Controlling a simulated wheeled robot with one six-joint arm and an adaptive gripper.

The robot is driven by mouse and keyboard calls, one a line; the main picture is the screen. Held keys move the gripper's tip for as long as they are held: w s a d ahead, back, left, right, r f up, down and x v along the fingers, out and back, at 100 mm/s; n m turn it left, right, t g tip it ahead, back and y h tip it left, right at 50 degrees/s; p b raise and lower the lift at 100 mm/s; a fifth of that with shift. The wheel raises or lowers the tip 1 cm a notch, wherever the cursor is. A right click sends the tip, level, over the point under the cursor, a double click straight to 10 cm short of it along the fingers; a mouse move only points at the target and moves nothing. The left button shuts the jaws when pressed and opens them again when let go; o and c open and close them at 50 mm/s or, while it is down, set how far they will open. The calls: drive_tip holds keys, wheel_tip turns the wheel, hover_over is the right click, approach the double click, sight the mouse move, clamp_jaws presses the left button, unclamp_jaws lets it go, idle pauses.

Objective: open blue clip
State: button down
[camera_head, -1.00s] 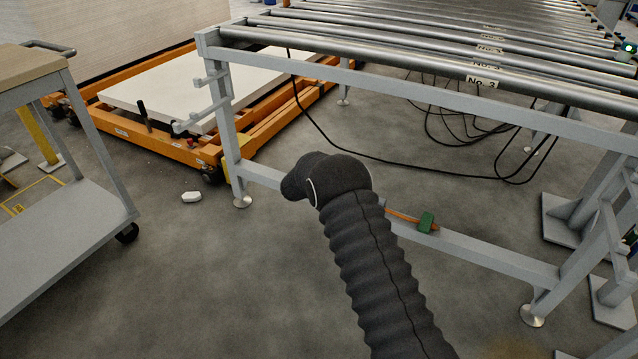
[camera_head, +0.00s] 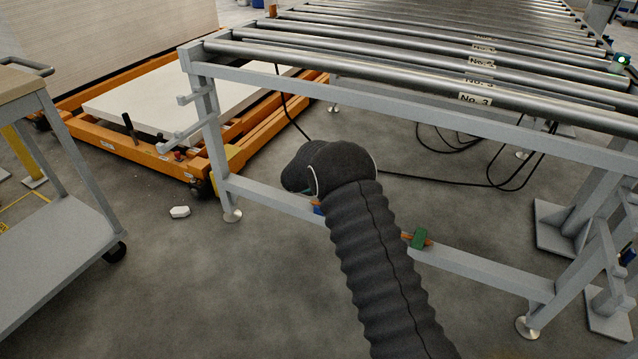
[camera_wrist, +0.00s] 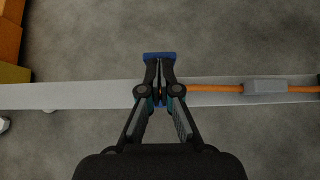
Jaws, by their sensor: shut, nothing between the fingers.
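The blue clip (camera_wrist: 160,56) sits at the low grey rail (camera_wrist: 60,95) in the wrist view, just beyond my fingertips. A small blue part of it shows beside my arm in the head view (camera_head: 317,208). My gripper (camera_wrist: 160,68) is shut and empty, its fingers pointing over the rail at the blue clip. The fingers cover part of the clip, and I cannot tell whether they touch it. An orange cable (camera_wrist: 215,88) runs right from the clip along the rail. In the head view my sleeved arm hides most of the gripper.
A green clip (camera_head: 419,238) sits on the rail farther right. A grey block (camera_wrist: 265,87) is around the cable. The roller conveyor (camera_head: 400,75) stands above the rail. An orange lift (camera_head: 150,150) and a grey cart (camera_head: 60,230) are at left. The floor in front is clear.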

drive_tip(key=shift+r, duration=0.1)
drive_tip(key=shift+r+p, duration=0.45)
drive_tip(key=shift+r, duration=0.25)
drive_tip(key=s+a+r, duration=0.1)
drive_tip(key=s+r, duration=0.2)
drive_tip(key=r, duration=0.8)
drive_tip(key=shift+s+a, duration=0.15)
drive_tip(key=shift+a, duration=0.05)
drive_tip(key=shift+m, duration=0.3)
